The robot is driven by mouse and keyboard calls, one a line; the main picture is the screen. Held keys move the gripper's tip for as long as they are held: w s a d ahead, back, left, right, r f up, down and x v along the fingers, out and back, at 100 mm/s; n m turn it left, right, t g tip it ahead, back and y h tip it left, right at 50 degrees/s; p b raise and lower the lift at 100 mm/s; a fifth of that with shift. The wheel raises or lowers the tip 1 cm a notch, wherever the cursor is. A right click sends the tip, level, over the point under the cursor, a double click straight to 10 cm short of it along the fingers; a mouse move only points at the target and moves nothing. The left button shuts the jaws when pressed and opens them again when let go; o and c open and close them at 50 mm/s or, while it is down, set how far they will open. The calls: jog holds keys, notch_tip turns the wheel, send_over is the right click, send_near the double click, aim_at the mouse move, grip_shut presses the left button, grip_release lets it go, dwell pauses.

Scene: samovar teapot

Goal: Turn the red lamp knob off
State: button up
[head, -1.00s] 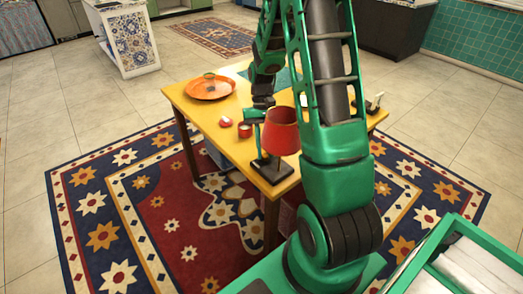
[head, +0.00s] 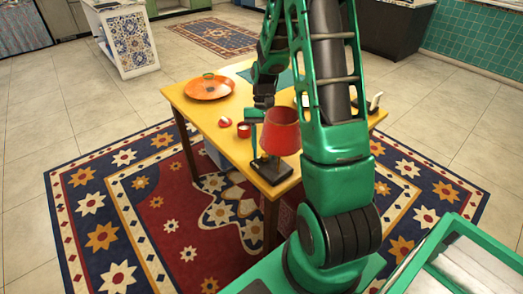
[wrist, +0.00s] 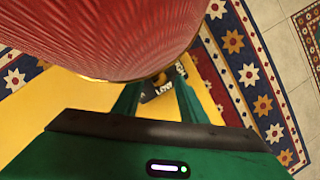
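The lamp has a red shade (head: 281,132) and a dark square base (head: 272,169), and stands at the near corner of the yellow table. My gripper (head: 254,138) is just left of the shade, fingers pointing down toward the base. In the wrist view the red shade (wrist: 110,35) fills the upper left, very close to the gripper. My green fingers (wrist: 155,85) are apart with nothing between them. Beyond their tips part of the dark base (wrist: 162,84) shows, with white lettering. I cannot make out the red knob; the shade and fingers may hide it.
The yellow table (head: 207,113) holds an orange plate (head: 209,88), a small red item (head: 225,122) and a red cup (head: 244,131) left of the lamp. A patterned rug (head: 112,215) lies under the table. The table's left front part is mostly clear.

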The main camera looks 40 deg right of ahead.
jog(key=v, duration=1)
jog(key=shift+w+r, duration=0.15)
jog(key=shift+r, duration=0.15)
jog(key=shift+d, duration=0.15)
